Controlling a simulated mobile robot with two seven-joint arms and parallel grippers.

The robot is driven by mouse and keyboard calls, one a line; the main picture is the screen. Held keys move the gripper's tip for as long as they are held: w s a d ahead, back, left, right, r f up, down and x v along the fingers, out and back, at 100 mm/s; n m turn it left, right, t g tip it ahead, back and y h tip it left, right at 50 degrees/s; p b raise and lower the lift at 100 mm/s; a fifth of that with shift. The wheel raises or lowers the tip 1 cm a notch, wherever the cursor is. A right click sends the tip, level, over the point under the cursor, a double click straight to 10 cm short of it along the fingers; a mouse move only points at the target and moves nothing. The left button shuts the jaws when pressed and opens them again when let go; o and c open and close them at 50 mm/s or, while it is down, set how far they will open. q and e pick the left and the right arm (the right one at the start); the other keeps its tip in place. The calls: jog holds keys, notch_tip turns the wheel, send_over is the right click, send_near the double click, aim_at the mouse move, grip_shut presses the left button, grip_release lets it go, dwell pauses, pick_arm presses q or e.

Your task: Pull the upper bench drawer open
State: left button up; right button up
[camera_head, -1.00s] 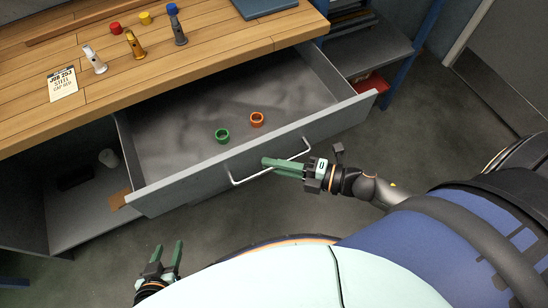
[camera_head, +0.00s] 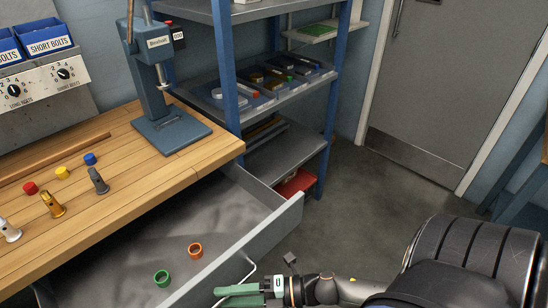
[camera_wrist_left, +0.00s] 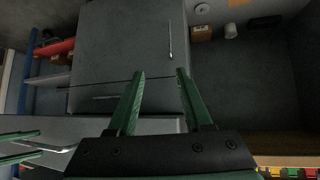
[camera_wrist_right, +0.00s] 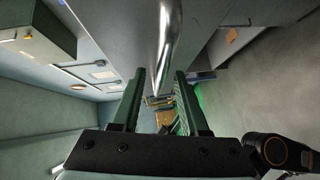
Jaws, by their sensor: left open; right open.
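The upper bench drawer (camera_head: 215,252) is grey and stands pulled out from under the wooden bench top. A green ring (camera_head: 161,278) and an orange ring (camera_head: 195,250) lie inside it. My right gripper (camera_head: 222,296) is at the bar handle (camera_head: 250,272) on the drawer front. In the right wrist view the bar (camera_wrist_right: 167,45) runs between the fingers of the open right gripper (camera_wrist_right: 158,80); I cannot tell whether they touch it. My left gripper (camera_wrist_left: 160,78) is open and empty in its wrist view, and out of the head view.
On the bench (camera_head: 120,165) stand a blue press (camera_head: 165,125), several small coloured caps and upright metal parts. Blue bolt bins (camera_head: 45,37) sit behind. A blue-framed shelf rack (camera_head: 230,105) stands beside the drawer. Open floor (camera_head: 375,190) lies before the door (camera_head: 430,100).

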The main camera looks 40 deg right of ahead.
pick_arm(q)
jog(key=shift+f, duration=0.25)
pick_arm(e)
jog(key=v, duration=1.1)
jog(key=shift+s, duration=0.1)
